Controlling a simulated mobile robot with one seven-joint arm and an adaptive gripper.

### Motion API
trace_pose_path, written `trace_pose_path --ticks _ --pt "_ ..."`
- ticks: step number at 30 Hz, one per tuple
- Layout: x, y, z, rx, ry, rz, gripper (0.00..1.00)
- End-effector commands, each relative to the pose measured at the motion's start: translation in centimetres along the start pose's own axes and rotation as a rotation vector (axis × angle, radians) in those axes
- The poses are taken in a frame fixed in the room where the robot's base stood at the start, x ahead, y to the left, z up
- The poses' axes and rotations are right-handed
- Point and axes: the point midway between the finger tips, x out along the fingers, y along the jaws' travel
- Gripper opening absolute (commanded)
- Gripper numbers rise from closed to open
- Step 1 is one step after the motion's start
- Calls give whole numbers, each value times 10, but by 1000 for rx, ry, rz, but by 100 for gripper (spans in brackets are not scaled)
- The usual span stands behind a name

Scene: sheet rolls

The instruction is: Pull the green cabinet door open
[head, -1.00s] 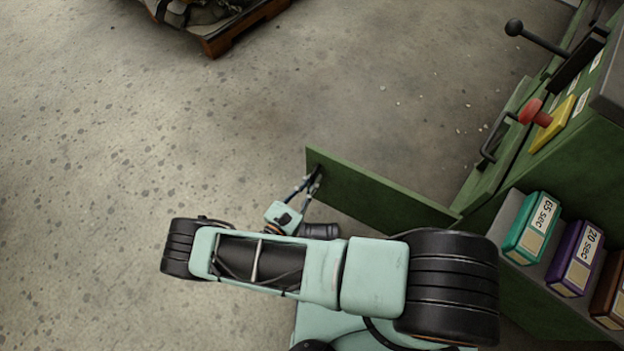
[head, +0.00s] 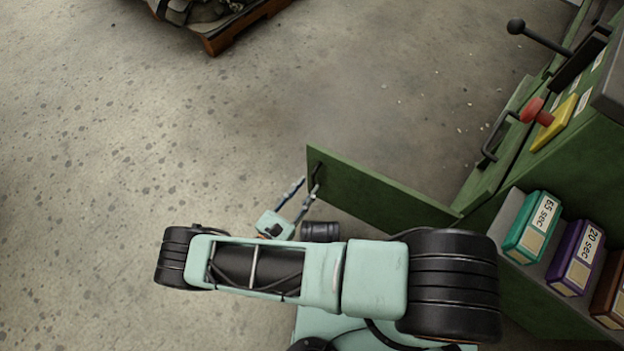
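The green cabinet door (head: 385,190) stands swung out from the green cabinet (head: 575,160), its free edge pointing left into the room. My gripper (head: 302,184) is at the near face of the door, close to its free edge. Its two fingers are spread apart, with a clear gap between them. The right fingertip is close to the door's dark handle (head: 317,172), and I cannot tell whether it touches it. The left finger is clear of the door. My arm covers the area below the door.
A red knob (head: 532,110) on a yellow plate, a black handle (head: 495,140) and a black-knobbed lever (head: 515,27) stick out from the cabinet. Labelled boxes (head: 533,226) sit at the right. A wooden pallet (head: 225,40) lies at the top. The floor at left is clear.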

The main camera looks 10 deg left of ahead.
Motion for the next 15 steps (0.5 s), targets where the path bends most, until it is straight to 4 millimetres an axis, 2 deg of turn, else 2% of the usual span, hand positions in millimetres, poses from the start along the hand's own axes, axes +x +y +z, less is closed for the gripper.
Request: trace_pose_path --ticks 3,7,12,15 --pt "-28 1 -1 1 3 3 27" --pt "-53 1 -1 1 3 3 27" --pt "-73 0 -1 0 2 2 27" --pt "-78 0 0 -1 1 1 27"
